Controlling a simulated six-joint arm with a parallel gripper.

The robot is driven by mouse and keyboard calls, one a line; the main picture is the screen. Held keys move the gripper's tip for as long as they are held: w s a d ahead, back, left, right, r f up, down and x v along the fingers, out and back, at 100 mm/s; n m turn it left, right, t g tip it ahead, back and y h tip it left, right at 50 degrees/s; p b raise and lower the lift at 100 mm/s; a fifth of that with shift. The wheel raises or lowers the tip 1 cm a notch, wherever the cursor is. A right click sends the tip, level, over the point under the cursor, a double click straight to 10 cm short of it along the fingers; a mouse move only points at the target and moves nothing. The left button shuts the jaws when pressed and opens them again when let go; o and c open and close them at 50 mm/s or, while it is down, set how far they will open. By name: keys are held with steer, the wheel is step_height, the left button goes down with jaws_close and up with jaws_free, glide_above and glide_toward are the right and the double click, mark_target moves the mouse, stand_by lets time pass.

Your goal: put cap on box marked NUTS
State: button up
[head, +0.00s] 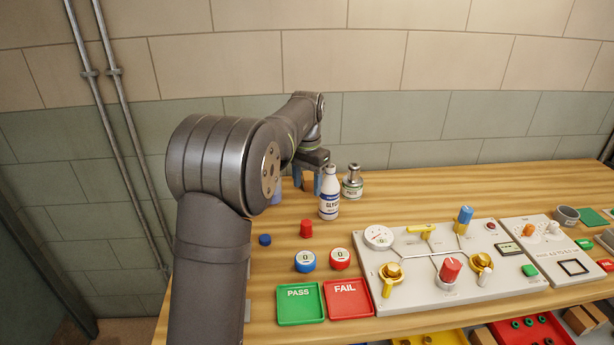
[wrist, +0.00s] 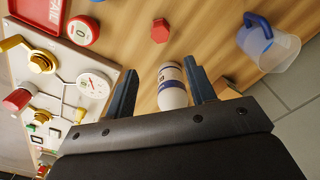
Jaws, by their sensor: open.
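No box with a readable NUTS mark shows. A red bin (head: 555,340) with several dark green ring-like pieces is partly in view below the bench's front edge. Which piece is the cap, I cannot tell; a small red piece (head: 306,229) and a small blue piece (head: 264,239) lie on the bench. The red piece also shows in the wrist view (wrist: 160,30). My gripper (head: 308,182) is open at the back of the bench, close to a white bottle (head: 329,197) marked GLYC. In the wrist view the bottle (wrist: 171,90) appears between the open fingers; contact is unclear.
A metal flask (head: 352,183) stands right of the bottle. A clear jug with a blue handle (wrist: 268,45) is on the gripper's other side. PASS (head: 300,304) and FAIL (head: 348,299) trays and a valve panel (head: 400,270) fill the front.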

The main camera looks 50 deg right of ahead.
steer(key=shift+o, duration=0.5)
steer(key=shift+r, duration=1.05)
steer(key=s+a+f+n+g+h, duration=0.2)
steer(key=s+f+n+g, duration=0.2)
steer(key=n+t+h, duration=0.4)
steer(key=n+h, duration=0.7)
steer(key=n, duration=2.1)
glide_toward(302, 226)
steer(key=x, duration=1.2)
steer(key=shift+s+d, duration=0.1)
steer(key=shift+d, duration=0.15)
